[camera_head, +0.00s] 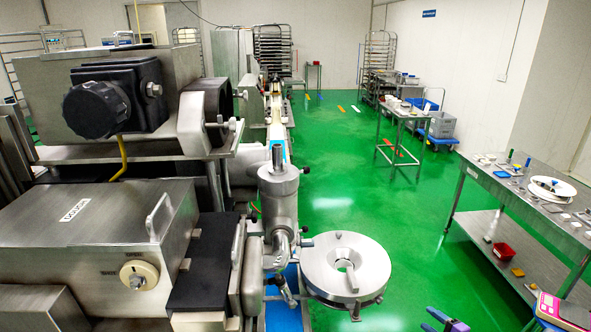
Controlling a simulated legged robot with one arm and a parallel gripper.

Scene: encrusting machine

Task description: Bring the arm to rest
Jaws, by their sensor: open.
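My gripper (445,320) shows at the bottom edge, right of centre, as small purple and dark fingertip parts. Its jaws are open and I see nothing held between them. The rest of the gripper and the arm are below the picture. It is over the green floor, to the right of the round steel ring (346,262) on the encrusting machine (95,225), and apart from it.
A steel table (520,200) with small tools and a white round tray stands on the right. A pink and black device (562,312) sits at the lower right corner. A smaller table (405,112) stands farther back. The green floor (390,215) between is clear.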

